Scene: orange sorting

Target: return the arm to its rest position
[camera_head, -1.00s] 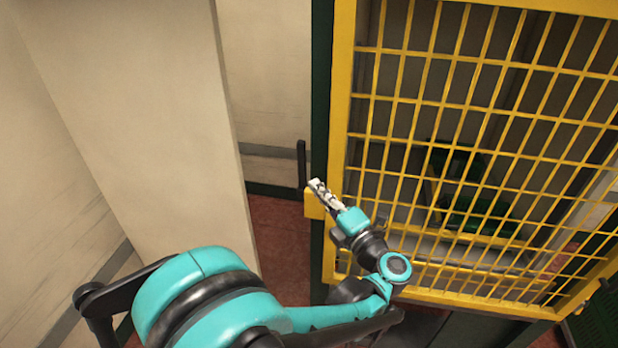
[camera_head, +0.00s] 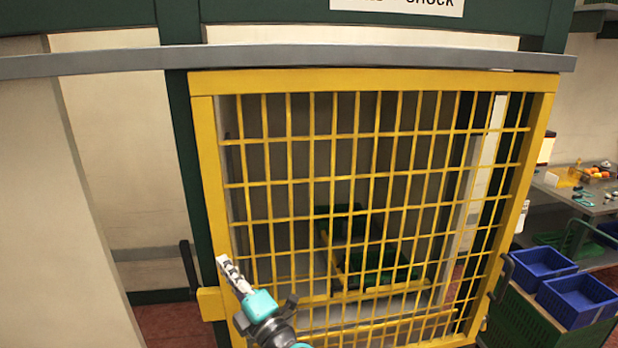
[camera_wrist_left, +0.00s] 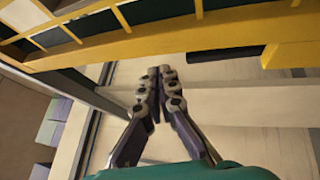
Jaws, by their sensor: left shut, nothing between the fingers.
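My left gripper (camera_head: 229,269) is in the lower left of the head view, just in front of the left edge of the yellow mesh door (camera_head: 205,130). Its fingers are shut with nothing between them. In the left wrist view the fingers (camera_wrist_left: 160,95) are together and empty, below the yellow frame (camera_wrist_left: 200,45). A black upright handle (camera_head: 189,268) is a little to the left of the gripper in the head view. The gripper appears apart from it. My right gripper does not show.
Green crates (camera_head: 375,268) stand behind the mesh. At right are blue bins (camera_head: 578,300) and a grey table (camera_head: 590,205) with oranges (camera_head: 592,171). A grey rail (camera_head: 300,58) runs above the door. A pale wall (camera_head: 50,220) stands at left.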

